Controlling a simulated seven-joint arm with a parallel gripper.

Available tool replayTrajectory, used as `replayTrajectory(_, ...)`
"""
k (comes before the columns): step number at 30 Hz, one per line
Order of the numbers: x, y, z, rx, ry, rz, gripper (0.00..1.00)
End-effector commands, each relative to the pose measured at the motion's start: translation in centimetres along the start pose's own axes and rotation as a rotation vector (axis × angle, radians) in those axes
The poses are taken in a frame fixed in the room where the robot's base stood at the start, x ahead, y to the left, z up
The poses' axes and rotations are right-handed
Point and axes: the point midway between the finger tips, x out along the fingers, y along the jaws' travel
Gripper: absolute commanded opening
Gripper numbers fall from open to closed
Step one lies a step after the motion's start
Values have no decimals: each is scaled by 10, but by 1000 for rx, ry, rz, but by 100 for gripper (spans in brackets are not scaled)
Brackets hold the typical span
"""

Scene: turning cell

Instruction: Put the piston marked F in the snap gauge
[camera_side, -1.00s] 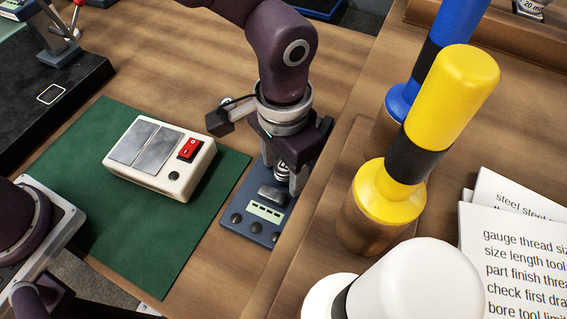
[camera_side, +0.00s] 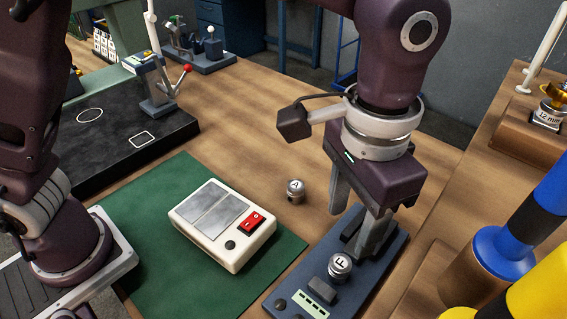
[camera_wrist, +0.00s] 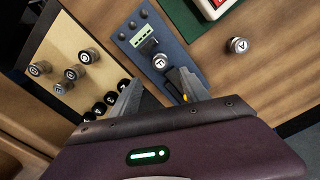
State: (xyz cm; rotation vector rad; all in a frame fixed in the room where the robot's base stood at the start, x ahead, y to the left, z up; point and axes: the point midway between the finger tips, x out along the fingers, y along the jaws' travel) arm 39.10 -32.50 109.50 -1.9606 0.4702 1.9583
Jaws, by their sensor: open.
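The piston marked F (camera_side: 340,266) stands upright on the blue snap gauge (camera_side: 385,262), between its two dark blocks, with its letter facing up. In the wrist view the piston F (camera_wrist: 160,62) also sits between the blocks on the gauge (camera_wrist: 131,32). My gripper (camera_side: 353,235) is open and empty beside the piston, on its far side in the side view. In the wrist view the open fingers of my gripper (camera_wrist: 158,92) are apart from the piston. Whether the piston touches both blocks cannot be told.
The piston marked A (camera_side: 295,191) stands on the bare bench. A cream box with a red switch (camera_side: 221,225) lies on the green mat (camera_side: 150,215). Blue and yellow handled gauges (camera_side: 505,250) stand at right. Several pistons stand on a tan board (camera_wrist: 88,28) in the wrist view.

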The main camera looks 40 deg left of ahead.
Motion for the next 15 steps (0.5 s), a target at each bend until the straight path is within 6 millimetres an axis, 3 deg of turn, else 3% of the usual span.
replayTrajectory(5,-4,-5,1,-9,5,4,54)
replayTrajectory(8,-29,-38,12,-62,47,29,54)
replayTrajectory(11,-68,-96,49,-157,132,58,54)
replayTrajectory(15,-97,-158,130,-288,284,44,54)
